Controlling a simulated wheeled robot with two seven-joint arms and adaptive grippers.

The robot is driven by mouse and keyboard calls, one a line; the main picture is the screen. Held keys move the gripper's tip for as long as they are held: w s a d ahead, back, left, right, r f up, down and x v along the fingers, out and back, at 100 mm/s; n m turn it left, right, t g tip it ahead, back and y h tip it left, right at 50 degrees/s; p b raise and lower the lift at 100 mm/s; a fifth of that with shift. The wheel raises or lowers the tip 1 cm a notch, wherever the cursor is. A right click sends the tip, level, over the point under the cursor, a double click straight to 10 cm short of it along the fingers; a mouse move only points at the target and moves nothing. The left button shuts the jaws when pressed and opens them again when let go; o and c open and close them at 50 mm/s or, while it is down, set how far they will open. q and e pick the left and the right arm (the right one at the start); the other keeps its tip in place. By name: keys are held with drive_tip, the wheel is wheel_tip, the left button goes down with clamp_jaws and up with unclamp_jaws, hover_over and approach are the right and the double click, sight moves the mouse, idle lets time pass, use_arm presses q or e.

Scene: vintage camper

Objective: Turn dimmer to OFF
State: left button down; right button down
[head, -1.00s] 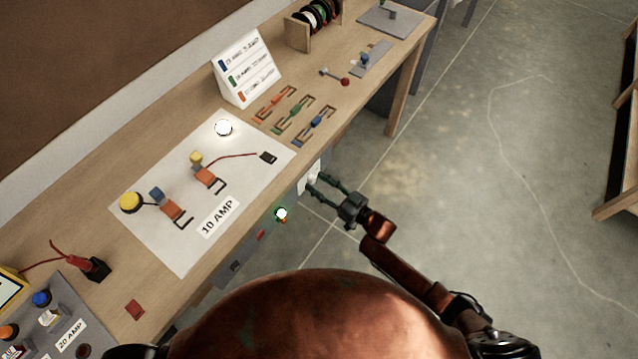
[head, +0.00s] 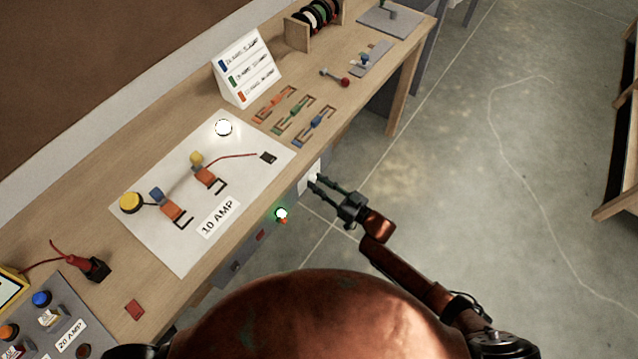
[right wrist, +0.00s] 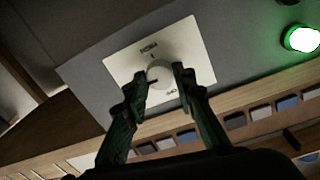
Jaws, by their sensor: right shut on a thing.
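The dimmer is a round white knob (right wrist: 160,73) on a pale square plate (right wrist: 124,74), with dark lettering at two sides of the knob. In the head view the plate (head: 309,176) is on the front face of the bench, below the tabletop edge. My right gripper (head: 316,186) reaches it from the right. In the right wrist view the fingers of my right gripper (right wrist: 159,84) stand at both sides of the knob and are shut on it. The lettering is too small to read surely. My left gripper is not in view.
A lit green lamp (head: 281,214) is on the bench front, left of the plate, and shows in the wrist view (right wrist: 302,38). A lit white bulb (head: 223,128) stands on the white "10 AMP" board (head: 190,250).

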drive_tip(key=n+b, duration=0.1)
drive_tip(key=n, duration=0.3)
drive_tip(key=shift+f+n, duration=0.15)
drive_tip(key=shift+n, duration=0.15)
use_arm(q)
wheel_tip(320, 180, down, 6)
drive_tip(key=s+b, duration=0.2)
drive_tip(key=b, duration=0.3)
use_arm(e)
drive_tip(key=shift+n+y, duration=0.5)
drive_tip(key=shift+n, duration=6.5)
drive_tip(key=c, duration=1.6)
unclamp_jaws()
